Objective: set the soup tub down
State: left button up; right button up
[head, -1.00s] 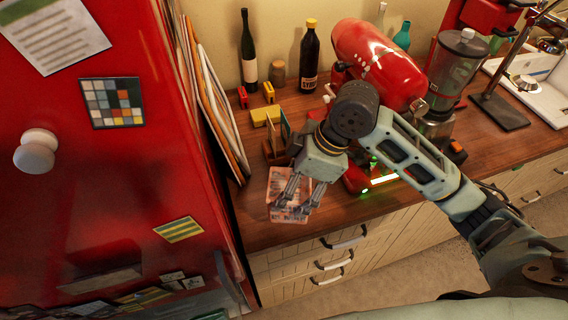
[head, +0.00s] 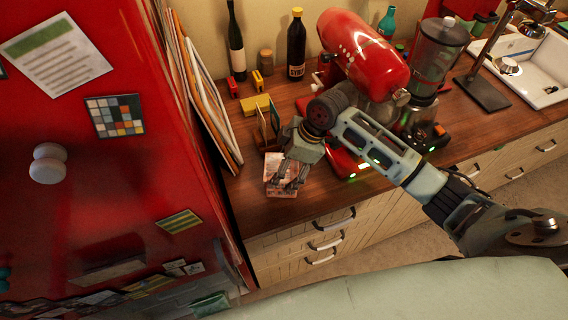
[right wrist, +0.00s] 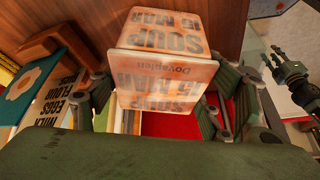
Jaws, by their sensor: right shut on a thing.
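The soup tub (head: 279,164) is a pale pink, squarish tub with dark lettering, at the front left of the wooden counter (head: 247,214) in the head view. My right gripper (head: 288,183) reaches down over it and is shut on it. In the right wrist view the tub (right wrist: 166,72) shows "SOUP 15 MAR" between the fingers of the right gripper (right wrist: 162,108). I cannot tell whether its base touches the counter. A dark gripper (right wrist: 283,72), apparently my left one, shows at the right of the right wrist view; its opening is unclear.
A wooden holder with cards (head: 268,134) stands close behind the tub. Leaning boards (head: 203,95) and the red fridge (head: 125,175) are at left. A red mixer (head: 362,50) stands behind my right arm. Bare counter lies in front of the tub.

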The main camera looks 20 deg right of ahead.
jog(key=o, duration=1.7)
jog(key=shift+f, duration=0.1)
jog(key=shift+o, duration=0.2)
jog(key=shift+d+r, duration=0.15)
jog(key=shift+r, duration=0.2)
jog(key=b+v, duration=0.4)
jog(key=v, duration=0.7)
jog(key=shift+r, duration=0.25)
jog(key=shift+s, duration=0.1)
